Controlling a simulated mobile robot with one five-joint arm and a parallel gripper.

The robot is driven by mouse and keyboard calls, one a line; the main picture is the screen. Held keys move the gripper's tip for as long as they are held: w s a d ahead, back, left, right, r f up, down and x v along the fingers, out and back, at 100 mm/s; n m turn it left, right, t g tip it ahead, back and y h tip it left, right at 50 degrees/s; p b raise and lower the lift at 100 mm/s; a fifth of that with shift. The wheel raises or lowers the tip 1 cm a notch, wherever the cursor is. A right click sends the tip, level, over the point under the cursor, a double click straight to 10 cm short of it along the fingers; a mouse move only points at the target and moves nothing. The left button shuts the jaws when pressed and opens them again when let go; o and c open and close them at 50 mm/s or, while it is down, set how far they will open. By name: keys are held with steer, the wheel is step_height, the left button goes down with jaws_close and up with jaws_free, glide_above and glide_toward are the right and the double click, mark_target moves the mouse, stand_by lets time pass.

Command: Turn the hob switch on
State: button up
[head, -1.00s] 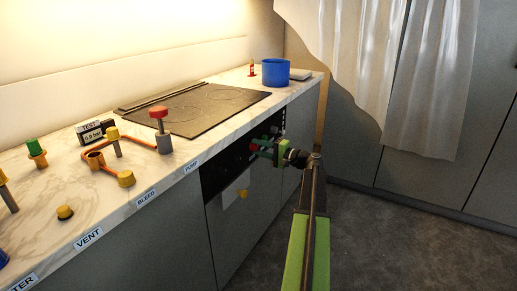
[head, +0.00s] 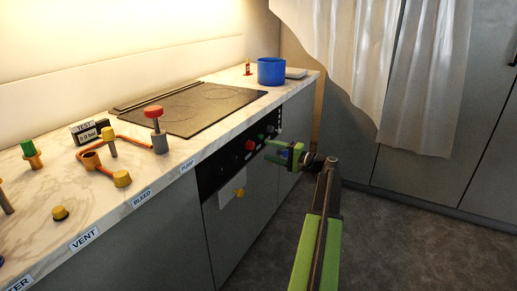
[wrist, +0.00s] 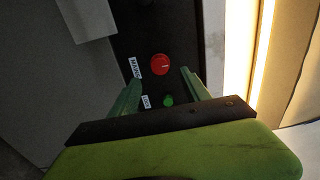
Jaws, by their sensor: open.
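The black control panel (head: 220,165) is on the cabinet front below the hob (head: 190,105). It carries a round red knob (head: 250,145) and a small green part (head: 261,137). In the wrist view the red knob (wrist: 160,64) has a pale line on its face, and the green part (wrist: 168,101) is nearer to me. Small white labels (wrist: 135,67) sit beside them, too small to read surely, so I cannot tell which is the hob switch. My gripper (head: 270,151) is open and empty, in front of the panel, right of the red knob in the head view and apart from it.
A white plate with a yellow knob (head: 239,192) is on the cabinet front below the panel. The marble worktop (head: 150,185) holds valves, a gauge box and a blue pot (head: 271,71). The floor (head: 400,235) on the right is clear.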

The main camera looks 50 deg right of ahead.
steer(key=v, duration=1)
steer(key=shift+a, duration=0.1)
